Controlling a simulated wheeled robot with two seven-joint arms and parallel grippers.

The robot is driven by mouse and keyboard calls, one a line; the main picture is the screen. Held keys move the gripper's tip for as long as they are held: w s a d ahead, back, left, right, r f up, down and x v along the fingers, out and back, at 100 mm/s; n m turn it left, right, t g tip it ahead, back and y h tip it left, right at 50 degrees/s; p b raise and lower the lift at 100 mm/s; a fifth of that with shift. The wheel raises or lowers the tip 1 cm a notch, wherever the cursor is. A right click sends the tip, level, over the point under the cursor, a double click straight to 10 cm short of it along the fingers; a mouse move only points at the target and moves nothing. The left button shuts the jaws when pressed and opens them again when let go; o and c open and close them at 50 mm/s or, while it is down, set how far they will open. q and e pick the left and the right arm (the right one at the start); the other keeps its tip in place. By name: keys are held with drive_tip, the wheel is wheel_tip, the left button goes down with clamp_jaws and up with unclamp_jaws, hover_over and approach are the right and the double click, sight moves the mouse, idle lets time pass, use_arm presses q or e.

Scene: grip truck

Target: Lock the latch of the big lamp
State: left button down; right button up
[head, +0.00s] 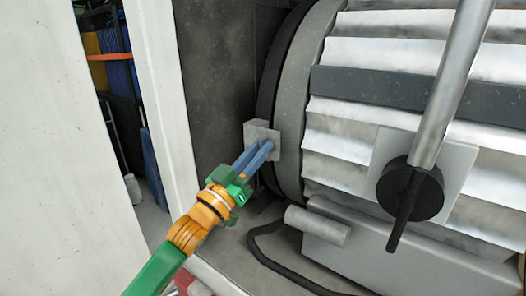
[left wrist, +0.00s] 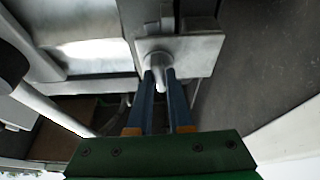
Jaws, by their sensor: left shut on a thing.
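The big lamp (head: 360,110) is a large ribbed silver drum with a dark grey rim, filling the right of the head view. Its latch (head: 263,136) is a pale metal plate on the rim's left side; it also shows in the left wrist view (left wrist: 200,52) with a short round metal peg (left wrist: 158,66) standing out from it. My left gripper (head: 268,146) has its blue fingers at the latch. In the left wrist view the fingertips (left wrist: 159,73) are either side of the peg, shut on it. The fingers hide part of the peg. My right gripper is not in view.
A silver pole (head: 455,80) with a black knob and handle (head: 410,190) stands in front of the lamp at right. A black cable (head: 265,255) loops below, near a short metal cylinder (head: 318,225). A white wall panel (head: 60,170) stands at left.

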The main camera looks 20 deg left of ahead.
use_arm(q)
drive_tip(key=shift+a+r+m, duration=0.15)
drive_tip(key=shift+m, duration=0.15)
idle(1.4)
drive_tip(key=c, duration=1.1)
unclamp_jaws()
drive_tip(key=shift+o, duration=1.1)
drive_tip(key=shift+w+a, duration=0.1)
drive_tip(key=shift+a, duration=0.25)
drive_tip(key=shift+a+f, duration=0.1)
drive_tip(key=shift+f, duration=0.15)
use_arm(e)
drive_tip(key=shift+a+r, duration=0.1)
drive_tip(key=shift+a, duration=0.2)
